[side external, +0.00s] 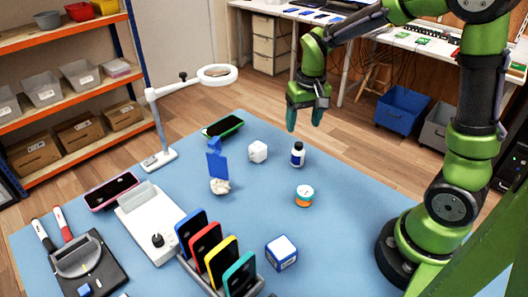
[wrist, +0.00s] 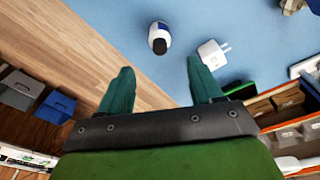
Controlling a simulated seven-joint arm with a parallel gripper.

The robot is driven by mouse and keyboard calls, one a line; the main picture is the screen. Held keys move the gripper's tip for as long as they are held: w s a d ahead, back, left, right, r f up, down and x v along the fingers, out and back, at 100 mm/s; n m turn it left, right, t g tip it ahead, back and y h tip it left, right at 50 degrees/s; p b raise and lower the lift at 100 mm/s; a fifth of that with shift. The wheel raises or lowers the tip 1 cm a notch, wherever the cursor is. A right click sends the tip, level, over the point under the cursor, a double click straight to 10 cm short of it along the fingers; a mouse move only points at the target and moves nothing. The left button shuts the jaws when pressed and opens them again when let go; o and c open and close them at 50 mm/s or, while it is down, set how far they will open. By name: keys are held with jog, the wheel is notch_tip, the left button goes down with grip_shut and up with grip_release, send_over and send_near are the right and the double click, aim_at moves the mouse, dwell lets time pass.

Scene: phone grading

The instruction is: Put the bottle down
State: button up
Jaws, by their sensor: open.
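The bottle (side external: 297,155) is small and white with a blue label and a dark cap. It stands upright on the blue table mat (side external: 335,170) near its back edge. In the wrist view the bottle (wrist: 158,38) is seen from above, beyond the fingertips. My gripper (side external: 304,118) hangs above and behind the bottle, fingers pointing down. It also shows in the wrist view (wrist: 160,75), with its two teal fingers apart and nothing between them. The gripper does not touch the bottle.
A green-edged phone (side external: 223,127) lies at the back edge. A phone rack (side external: 217,262) and a blue-white box (side external: 281,253) are nearer. Mat right of the jar is clear.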

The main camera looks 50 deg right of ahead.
jog(key=s+a+r+n+t+y, duration=0.1)
jog(key=s+a+r+t+y, duration=0.1)
jog(key=s+a+r+t, duration=0.4)
jog(key=s+a+r, duration=0.3)
jog(key=s+r, duration=0.2)
jog(key=s, duration=0.2)
jog(key=shift+s+a+y, duration=0.25)
jog(key=shift+a+y, duration=0.05)
jog(key=shift+a, duration=0.1)
jog(key=shift+r, duration=0.1)
dwell(0.4)
